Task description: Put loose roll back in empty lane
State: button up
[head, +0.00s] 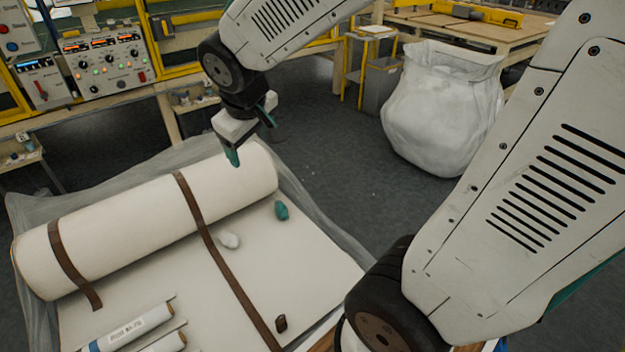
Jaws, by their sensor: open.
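A large white wadding roll (130,222) lies across the far side of a pale sheet-covered surface (180,285), with two brown straps (222,258) over it. Two smaller white rolls show in part at the lower left: one with a printed label (128,328) and a blue end, the other (165,343) just in front of it. The bottom edge of the picture cuts them off. I cannot tell which roll is the loose one, and I make out no empty lane. My gripper (250,140) is open, with teal fingers, over the right end of the large roll; no held object shows.
A teal lump (281,210), a white lump (229,240) and a small dark brown piece (281,324) lie on the pale surface. Clear plastic hangs around its edges. A full white bag (440,110) stands on the floor behind. Control panels (105,55) stand at the back left.

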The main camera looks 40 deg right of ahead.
jog(key=s+a+r+m+g+y, duration=0.1)
jog(key=s, duration=0.9)
jog(key=s+a+r+m+g+y, duration=0.1)
jog(key=s+r+g, duration=0.1)
jog(key=s, duration=0.8)
jog(key=shift+r+m, duration=0.15)
jog(key=shift+m, duration=0.15)
